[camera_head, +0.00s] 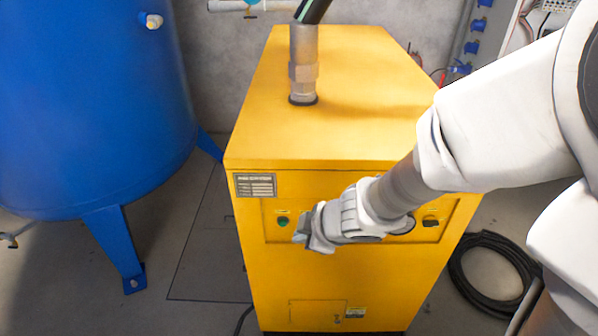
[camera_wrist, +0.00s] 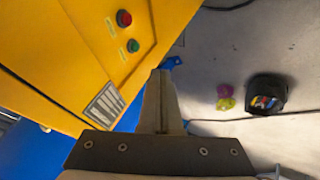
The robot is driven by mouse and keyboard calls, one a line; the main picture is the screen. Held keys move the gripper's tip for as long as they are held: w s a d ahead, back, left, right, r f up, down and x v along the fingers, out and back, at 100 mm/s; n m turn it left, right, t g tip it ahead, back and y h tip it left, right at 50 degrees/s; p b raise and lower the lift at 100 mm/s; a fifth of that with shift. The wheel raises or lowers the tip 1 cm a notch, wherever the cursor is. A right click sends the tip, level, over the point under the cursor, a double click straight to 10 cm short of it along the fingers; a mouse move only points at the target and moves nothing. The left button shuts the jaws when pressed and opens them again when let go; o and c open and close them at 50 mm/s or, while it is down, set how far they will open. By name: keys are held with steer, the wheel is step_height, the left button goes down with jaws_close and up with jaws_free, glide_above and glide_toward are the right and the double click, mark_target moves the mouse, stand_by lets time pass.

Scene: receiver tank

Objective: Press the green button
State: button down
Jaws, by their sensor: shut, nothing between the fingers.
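The green button (camera_head: 283,221) is on the front panel of the yellow machine (camera_head: 340,120), at the left end of the panel in the head view. It also shows in the wrist view (camera_wrist: 133,45), beside a red button (camera_wrist: 124,18). My gripper (camera_head: 301,238) is in front of the panel, just right of and slightly below the green button in the head view. In the wrist view, its shut, empty fingers (camera_wrist: 161,75) point past the panel edge, with the green button to their upper left and apart from them. The gripper hides the red button in the head view.
A blue tank (camera_head: 95,110) stands on legs at the left. A black hose coil (camera_head: 492,275) lies on the floor at the right. The wrist view shows a black container (camera_wrist: 267,93) and small pink and yellow items (camera_wrist: 225,97) on the floor.

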mark_target(286, 227)
steer(key=shift+w+a+f+b, duration=0.7)
steer(key=shift+w+f+b, duration=0.3)
steer(key=shift+w+f, duration=0.35)
steer(key=shift+w+a+f+b, duration=0.75)
steer(key=shift+w+f+b, duration=0.2)
steer(key=shift+w+f, duration=0.45)
steer(key=shift+w+a+f+b, duration=0.7)
steer(key=shift+w+f+b, duration=0.4)
steer(key=shift+w, duration=0.4)
steer(key=shift+f, duration=0.1)
steer(key=shift+w, duration=0.1)
